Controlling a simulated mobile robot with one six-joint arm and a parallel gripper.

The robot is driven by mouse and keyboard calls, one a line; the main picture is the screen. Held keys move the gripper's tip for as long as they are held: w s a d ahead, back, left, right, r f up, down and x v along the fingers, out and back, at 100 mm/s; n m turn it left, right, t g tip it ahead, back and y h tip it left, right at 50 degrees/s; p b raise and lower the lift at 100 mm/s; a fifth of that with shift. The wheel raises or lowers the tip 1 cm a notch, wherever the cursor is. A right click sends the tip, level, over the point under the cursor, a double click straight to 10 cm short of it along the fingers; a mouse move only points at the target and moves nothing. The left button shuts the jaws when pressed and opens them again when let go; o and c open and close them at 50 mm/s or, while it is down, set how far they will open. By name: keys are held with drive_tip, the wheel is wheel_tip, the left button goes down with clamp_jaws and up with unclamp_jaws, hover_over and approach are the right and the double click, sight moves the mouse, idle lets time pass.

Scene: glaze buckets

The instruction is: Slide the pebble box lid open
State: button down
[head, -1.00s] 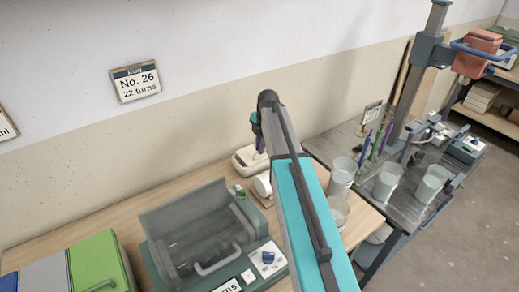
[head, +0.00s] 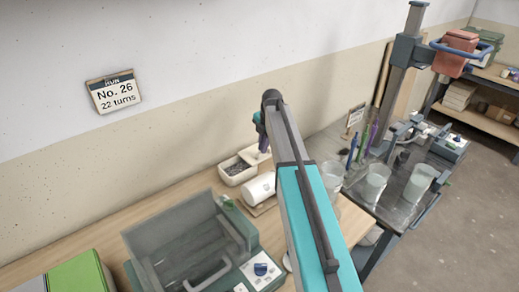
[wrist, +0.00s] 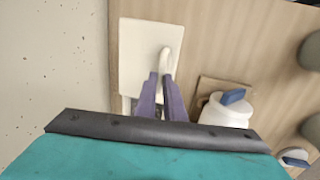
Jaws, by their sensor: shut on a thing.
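The cream pebble box (head: 236,178) stands on the wooden table near the wall. Its left part is open and dark pebbles (head: 237,166) show inside. Its pale lid (head: 251,154) sits displaced to the right, still close to the box. In the wrist view the lid (wrist: 136,55) is a pale rectangle with a raised curved handle (wrist: 168,52). My gripper (head: 265,148) is over the lid in the head view. In the wrist view its purple fingers (wrist: 163,78) are shut on the handle. My arm hides part of the lid's right side.
A white jar (head: 261,187) is close in front of the box; it shows in the wrist view (wrist: 222,112) with a blue part. A grey-green machine (head: 190,240) stands at front left. Clear containers (head: 332,173) stand to the right of my arm.

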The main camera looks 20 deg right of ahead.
drive_tip(key=shift+s, duration=0.1)
drive_tip(key=c, duration=1.8)
unclamp_jaws()
drive_tip(key=shift+a, duration=0.1)
drive_tip(key=shift+c, duration=0.2)
drive_tip(key=shift+r, duration=0.15)
wheel_tip(320, 180, up, 13)
drive_tip(key=s+b, duration=0.2)
drive_tip(key=b, duration=0.1)
drive_tip(key=shift+s+d+r, duration=0.15)
drive_tip(key=shift+s+d, duration=0.1)
drive_tip(key=shift+d, duration=0.2)
